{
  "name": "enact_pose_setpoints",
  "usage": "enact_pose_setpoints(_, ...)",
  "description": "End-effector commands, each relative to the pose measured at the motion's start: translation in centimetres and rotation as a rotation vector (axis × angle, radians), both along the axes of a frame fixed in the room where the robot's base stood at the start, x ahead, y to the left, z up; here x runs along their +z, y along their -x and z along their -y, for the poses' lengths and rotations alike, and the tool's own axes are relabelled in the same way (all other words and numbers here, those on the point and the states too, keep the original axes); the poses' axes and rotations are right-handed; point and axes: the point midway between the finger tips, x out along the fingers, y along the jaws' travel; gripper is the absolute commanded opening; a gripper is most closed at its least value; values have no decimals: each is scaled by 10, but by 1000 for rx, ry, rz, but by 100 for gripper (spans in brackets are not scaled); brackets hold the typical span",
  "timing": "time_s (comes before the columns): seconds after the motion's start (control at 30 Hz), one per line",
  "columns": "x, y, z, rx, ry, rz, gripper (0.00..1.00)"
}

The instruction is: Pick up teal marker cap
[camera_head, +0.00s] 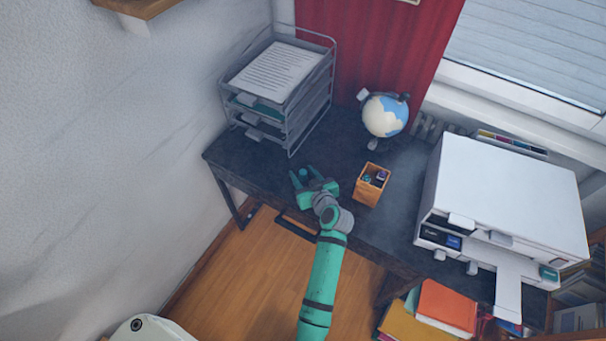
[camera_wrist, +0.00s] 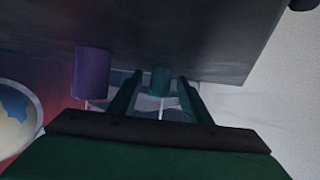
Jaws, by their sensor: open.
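The teal marker cap (camera_head: 303,173) is a small teal cylinder on the dark desk, left of the pen cup. In the wrist view the cap (camera_wrist: 160,81) shows in the gap between my fingers, near their tips. My gripper (camera_head: 303,175) is open and low over the desk's front left part. Its two green fingers also show in the wrist view (camera_wrist: 160,90), one on each side of the cap. I cannot tell how far the cap sits between them. A purple cylinder (camera_wrist: 91,73) stands beside the left finger in the wrist view.
A wooden pen cup (camera_head: 368,194) with markers stands right of my gripper. A wire paper tray (camera_head: 310,108) is behind it, a globe (camera_head: 385,115) at the back, and a white printer (camera_head: 510,190) to the right. The desk's front edge is close.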

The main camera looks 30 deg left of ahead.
Motion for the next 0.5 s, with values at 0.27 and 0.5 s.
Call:
enact_pose_setpoints(0.27,0,0,0,0,0,0,20)
enact_pose_setpoints(0.5,0,0,0,0,0,0,1)
